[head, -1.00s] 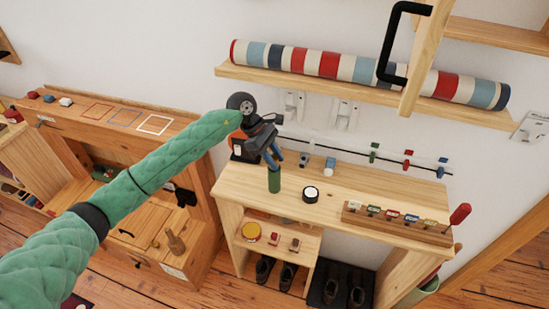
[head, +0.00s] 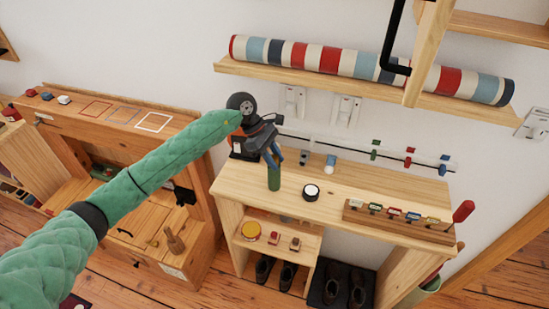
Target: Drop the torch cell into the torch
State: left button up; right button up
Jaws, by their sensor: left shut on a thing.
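My left gripper (head: 273,158) reaches in from the left over the wooden bench and is shut on the upper end of a dark green cylinder, which looks like the torch cell (head: 274,180). The cylinder is upright or nearly so; I cannot tell whether its lower end touches the bench top. A short round black thing with a white top (head: 311,192) stands just right of it, apart from it. It may be the torch, but I cannot tell for sure. My right gripper is not in view.
The bench (head: 350,183) also bears a rack of coloured tags (head: 397,216), a red-handled tool (head: 463,211) and a small blue-and-white thing (head: 331,161) at the back. A shelf with a striped roll (head: 370,68) is above. The bench top's middle right is clear.

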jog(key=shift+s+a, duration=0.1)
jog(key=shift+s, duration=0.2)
pick_arm(q)
jog(key=o, duration=1.1)
jog(key=shift+r, duration=0.1)
jog(key=shift+o, duration=0.2)
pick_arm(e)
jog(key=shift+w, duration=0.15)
pick_arm(q)
jog(key=shift+w+a+r, duration=0.1)
jog(key=shift+a+r, duration=0.05)
jog(key=b+v, duration=0.3)
jog(key=v, duration=0.2)
jog(key=shift+a+r, duration=0.15)
jog(key=shift+b+v, duration=0.45)
jog(key=shift+v, duration=0.55)
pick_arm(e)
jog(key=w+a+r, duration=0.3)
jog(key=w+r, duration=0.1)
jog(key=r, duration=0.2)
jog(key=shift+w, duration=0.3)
